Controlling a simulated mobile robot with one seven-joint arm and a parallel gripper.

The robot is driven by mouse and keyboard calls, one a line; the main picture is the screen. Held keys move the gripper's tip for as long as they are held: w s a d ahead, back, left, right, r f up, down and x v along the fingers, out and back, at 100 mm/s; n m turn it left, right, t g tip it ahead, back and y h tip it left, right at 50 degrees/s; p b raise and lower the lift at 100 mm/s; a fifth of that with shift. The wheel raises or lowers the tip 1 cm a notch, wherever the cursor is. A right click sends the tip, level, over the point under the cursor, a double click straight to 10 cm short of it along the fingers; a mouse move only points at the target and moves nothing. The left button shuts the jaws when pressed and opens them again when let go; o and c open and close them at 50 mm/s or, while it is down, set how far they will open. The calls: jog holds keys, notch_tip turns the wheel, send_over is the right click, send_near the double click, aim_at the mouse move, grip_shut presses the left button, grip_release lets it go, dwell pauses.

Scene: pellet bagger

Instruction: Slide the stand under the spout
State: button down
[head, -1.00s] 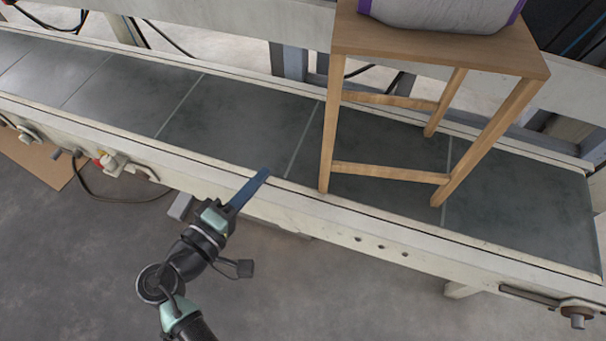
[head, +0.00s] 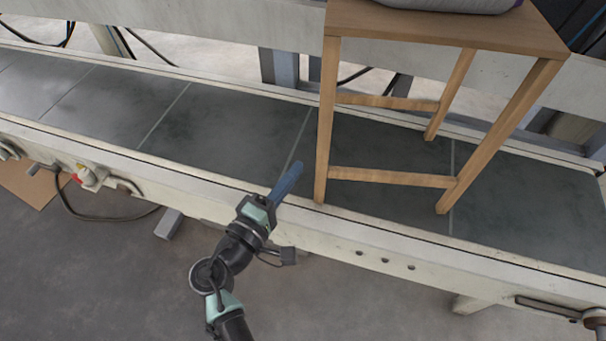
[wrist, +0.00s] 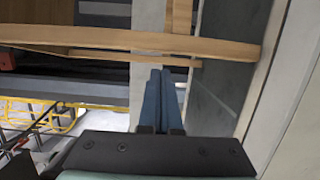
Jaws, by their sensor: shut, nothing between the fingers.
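The wooden stand (head: 440,30) stands upright on the grey conveyor belt, right of centre in the head view, with a pale sack (head: 455,4) on its top, cut by the frame edge. My gripper (head: 295,170) is shut and empty, low over the belt, just left of the stand's front-left leg (head: 324,125). I cannot tell whether it touches the leg. In the wrist view the blue fingers (wrist: 162,95) are together and point at the stand's wooden crossbar (wrist: 130,40). The spout is not in view.
The conveyor belt (head: 215,125) runs from left to right between pale side rails. The belt left of my gripper is clear. Knobs and a cable (head: 100,215) are on the near rail at left. A handle (head: 550,305) juts out at the lower right.

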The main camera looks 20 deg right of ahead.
aim_at(321, 169)
jog(key=shift+s+d, duration=0.1)
jog(key=shift+d, duration=0.95)
jog(key=d, duration=0.3)
jog(key=shift+s+d, duration=0.1)
jog(key=shift+d, duration=0.15)
jog(key=shift+a, duration=0.1)
